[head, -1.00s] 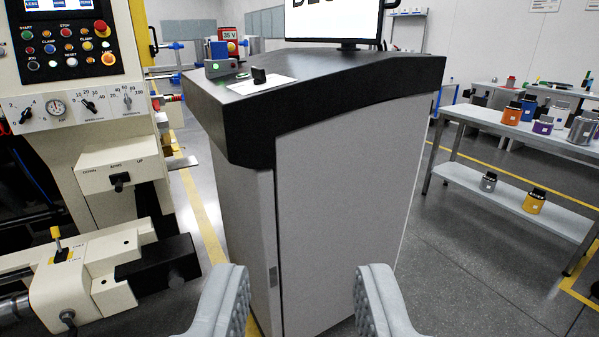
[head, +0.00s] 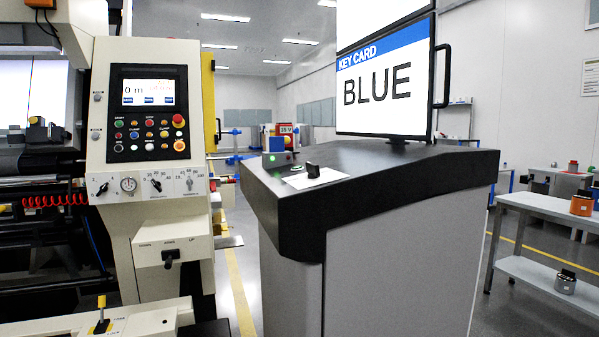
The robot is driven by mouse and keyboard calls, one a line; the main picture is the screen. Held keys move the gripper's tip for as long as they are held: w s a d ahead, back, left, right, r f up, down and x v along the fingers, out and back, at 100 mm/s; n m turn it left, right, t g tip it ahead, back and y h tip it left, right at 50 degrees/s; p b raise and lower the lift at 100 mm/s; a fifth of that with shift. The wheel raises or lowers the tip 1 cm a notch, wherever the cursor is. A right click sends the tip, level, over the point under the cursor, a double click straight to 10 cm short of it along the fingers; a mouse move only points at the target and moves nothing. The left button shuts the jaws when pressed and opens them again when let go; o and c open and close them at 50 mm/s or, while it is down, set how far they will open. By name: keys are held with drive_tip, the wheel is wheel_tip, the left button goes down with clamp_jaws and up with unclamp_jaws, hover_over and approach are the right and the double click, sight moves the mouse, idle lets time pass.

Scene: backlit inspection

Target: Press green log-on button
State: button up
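A dark-topped console (head: 400,165) with grey sides stands right of centre. At the left end of its top is a small grey box (head: 283,158) with a small green round spot (head: 271,158), and a blue block (head: 277,144) shows at it. Just in front, a green ring-like mark (head: 296,168) lies near a white sheet (head: 325,180). I cannot tell for sure which green spot is the log-on button. A black knob-like piece (head: 312,171) stands by the sheet. My gripper is out of the picture.
The console's monitor (head: 385,85) reads "KEY CARD BLUE". A cream machine with a button panel (head: 149,112), including a green START button (head: 118,124), stands left. A bench (head: 545,205) with canisters is at right. Floor shows between machine and console.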

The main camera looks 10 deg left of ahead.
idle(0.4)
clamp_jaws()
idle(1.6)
